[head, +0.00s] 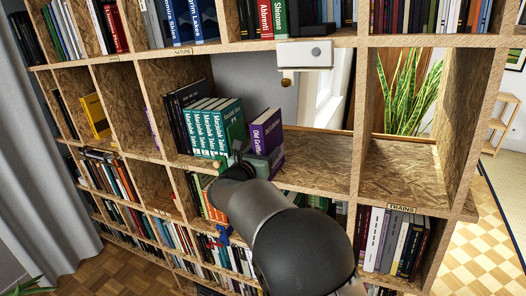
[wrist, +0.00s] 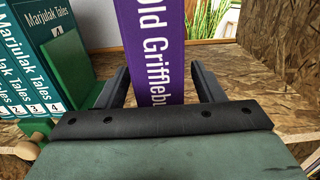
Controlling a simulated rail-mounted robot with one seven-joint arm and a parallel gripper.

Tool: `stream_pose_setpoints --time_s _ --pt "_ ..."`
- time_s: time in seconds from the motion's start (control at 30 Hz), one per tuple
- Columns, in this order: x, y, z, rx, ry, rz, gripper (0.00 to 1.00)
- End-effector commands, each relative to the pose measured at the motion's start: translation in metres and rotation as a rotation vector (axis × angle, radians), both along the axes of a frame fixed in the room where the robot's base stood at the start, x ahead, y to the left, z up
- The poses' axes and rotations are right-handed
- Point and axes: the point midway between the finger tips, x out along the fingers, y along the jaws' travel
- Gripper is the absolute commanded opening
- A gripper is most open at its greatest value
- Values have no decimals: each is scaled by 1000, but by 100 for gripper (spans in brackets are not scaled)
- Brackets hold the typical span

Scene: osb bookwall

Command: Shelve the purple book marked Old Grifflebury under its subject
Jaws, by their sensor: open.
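The purple book (head: 268,130) stands upright, spine outward, in a middle-row compartment, right of a teal row of Marjulak Tales books (head: 215,126). Its spine reads "Old Griffl..." in the head view, and the purple book (wrist: 159,50) fills the middle of the wrist view. My gripper (wrist: 161,85) is open, with one dark finger on each side of the spine and small gaps visible. In the head view my gripper (head: 262,163) hides the book's lower part. A subject label NATURE (head: 182,52) and a label TRAINS (head: 400,208) are on shelf edges; other labels are unreadable.
A green block or bookend (wrist: 88,50) stands close left of my left finger, with a wooden knob (wrist: 35,137) nearby. The shelf board right of the book (head: 330,180) is bare. A plant (head: 405,90) stands behind the right opening.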

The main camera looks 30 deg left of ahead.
Motion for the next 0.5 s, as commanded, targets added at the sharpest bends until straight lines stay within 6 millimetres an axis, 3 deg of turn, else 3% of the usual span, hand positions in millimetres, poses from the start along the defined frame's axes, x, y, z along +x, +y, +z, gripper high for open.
stream_pose_setpoints --time_s 0.17,0.5 --pt "-21 -1 -1 2 0 3 62" --pt "-103 -9 0 3 -3 4 62"
